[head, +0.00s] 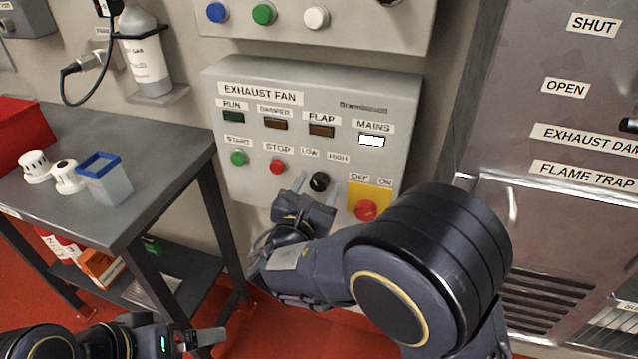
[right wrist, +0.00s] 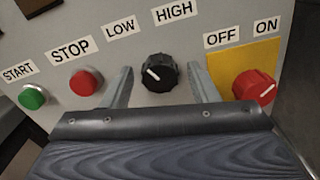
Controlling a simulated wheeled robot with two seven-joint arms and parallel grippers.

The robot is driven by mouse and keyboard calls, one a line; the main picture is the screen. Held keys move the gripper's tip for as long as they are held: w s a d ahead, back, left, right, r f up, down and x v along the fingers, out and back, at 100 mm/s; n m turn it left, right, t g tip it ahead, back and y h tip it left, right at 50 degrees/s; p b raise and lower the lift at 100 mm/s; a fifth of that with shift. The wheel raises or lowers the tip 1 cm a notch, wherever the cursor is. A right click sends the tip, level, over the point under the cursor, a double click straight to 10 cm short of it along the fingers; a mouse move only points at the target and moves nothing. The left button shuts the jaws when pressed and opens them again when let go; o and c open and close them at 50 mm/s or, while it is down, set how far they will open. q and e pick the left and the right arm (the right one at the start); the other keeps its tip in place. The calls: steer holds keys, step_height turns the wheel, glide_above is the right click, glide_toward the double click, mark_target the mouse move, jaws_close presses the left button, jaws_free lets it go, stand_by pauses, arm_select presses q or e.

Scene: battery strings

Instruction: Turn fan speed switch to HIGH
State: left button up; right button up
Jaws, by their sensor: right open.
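The fan speed switch is a black rotary knob (head: 320,181) on the grey exhaust fan panel (head: 262,84), below the LOW (head: 310,153) and HIGH (head: 339,157) labels. In the right wrist view the knob (right wrist: 163,82) shows a white mark on its left half, slanting to the upper left, toward LOW. My right gripper (head: 316,190) is open at the panel. In the right wrist view its fingers (right wrist: 162,90) stand on either side of the knob, with a gap on each side. My left gripper (head: 190,340) is low at the bottom left, away from the panel; its opening is unclear.
A red OFF/ON knob (head: 365,210) on a yellow plate sits just right of my right gripper. Red STOP (head: 278,166) and green START (head: 239,157) buttons are to the left. A grey table (head: 150,165) stands at left, and a metal cabinet (head: 520,120) at right.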

steer(key=shift+w+d, duration=0.2)
steer(key=shift+w, duration=0.4)
steer(key=c, duration=1)
steer(key=shift+o, duration=0.2)
steer(key=shift+f+m+b, duration=0.25)
steer(key=shift+m+b, duration=0.35)
steer(key=shift+b, duration=0.4)
steer(key=m+b, duration=0.9)
steer(key=b, duration=0.4)
steer(key=shift+f, duration=0.1)
steer(key=shift+r+m+b, duration=0.25)
steer(key=shift+m+b, duration=0.75)
steer(key=shift+b, duration=0.25)
